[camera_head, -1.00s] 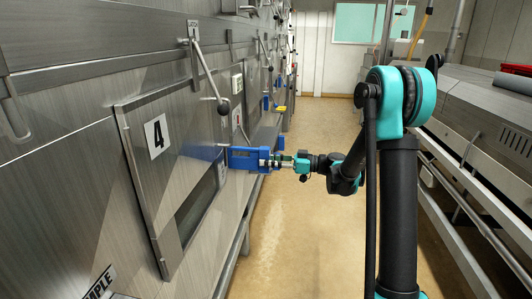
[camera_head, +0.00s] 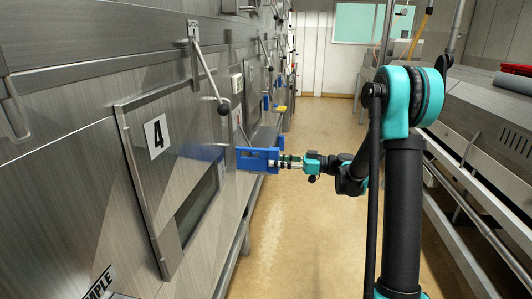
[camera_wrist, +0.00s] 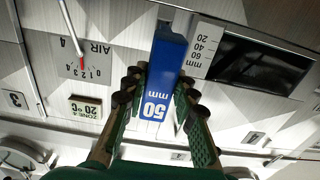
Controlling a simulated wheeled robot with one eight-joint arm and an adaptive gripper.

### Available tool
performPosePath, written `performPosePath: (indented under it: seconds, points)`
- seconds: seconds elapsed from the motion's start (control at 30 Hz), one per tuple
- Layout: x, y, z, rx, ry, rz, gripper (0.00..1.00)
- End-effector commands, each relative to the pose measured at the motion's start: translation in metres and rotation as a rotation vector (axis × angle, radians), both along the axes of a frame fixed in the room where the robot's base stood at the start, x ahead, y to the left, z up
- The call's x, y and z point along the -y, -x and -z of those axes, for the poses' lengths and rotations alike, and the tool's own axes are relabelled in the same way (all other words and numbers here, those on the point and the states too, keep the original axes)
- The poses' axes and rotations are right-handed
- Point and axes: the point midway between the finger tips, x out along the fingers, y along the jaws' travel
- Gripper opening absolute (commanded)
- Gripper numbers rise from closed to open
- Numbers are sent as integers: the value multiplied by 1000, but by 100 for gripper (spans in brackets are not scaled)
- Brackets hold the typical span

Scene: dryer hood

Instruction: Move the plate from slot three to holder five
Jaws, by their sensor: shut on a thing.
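A blue plate (camera_head: 257,160) is held by my gripper (camera_head: 284,162) in front of the left machine wall in the head view. In the wrist view the blue plate (camera_wrist: 163,72), marked "50 mm", sits between the fingers of my gripper (camera_wrist: 158,95), which is shut on it. In that view a dark opening (camera_wrist: 250,67) with a millimetre scale lies to the right of the plate. A small "3" label (camera_wrist: 15,99) is at the left. Whether the plate's far end touches the wall cannot be told. No holder five label can be read.
Another blue item and a yellow item (camera_head: 279,108) show farther along the wall. Machinery (camera_head: 490,120) lines the right. The floor (camera_head: 300,235) between is clear.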

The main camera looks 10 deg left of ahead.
Motion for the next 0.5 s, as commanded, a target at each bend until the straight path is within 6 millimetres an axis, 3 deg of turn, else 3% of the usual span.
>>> performPosePath:
  seconds: [0.33, 0.5]
  points:
    - [3, 0, 0, 0, -1, 0, 0]
    - [16, 0, 0, 0, -1, 1, 0]
